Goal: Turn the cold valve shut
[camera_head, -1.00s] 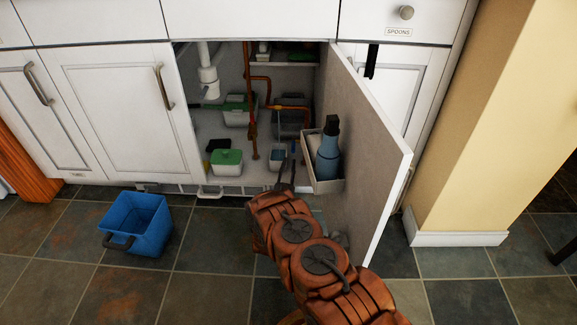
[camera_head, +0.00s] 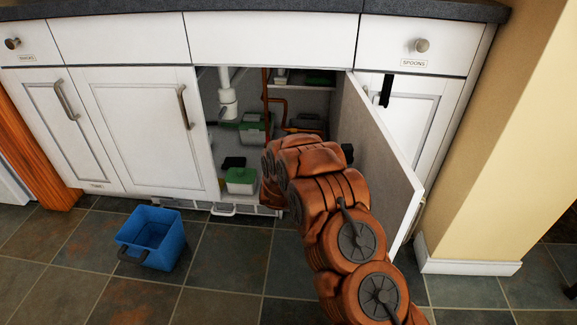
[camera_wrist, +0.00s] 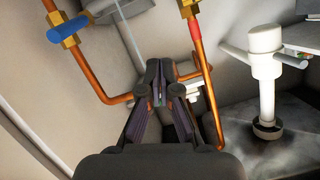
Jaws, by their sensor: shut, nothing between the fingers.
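A valve with a blue lever (camera_wrist: 70,27) and a brass body sits on a copper pipe (camera_wrist: 95,78) at the upper left of the wrist view. I take it for the cold valve. My gripper (camera_wrist: 160,76) is shut and empty, below and right of the blue lever and apart from it in the picture. A second copper pipe (camera_wrist: 201,65) with a red band and a brass fitting runs just right of my fingers. In the head view my arm hides the gripper and the valve inside the open cabinet.
A white drain pipe (camera_wrist: 265,70) stands to the right in the wrist view. The open cabinet door (camera_head: 385,150) flanks my arm on the right. Green-lidded boxes (camera_head: 241,178) are inside. A blue bucket (camera_head: 152,238) stands on the floor.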

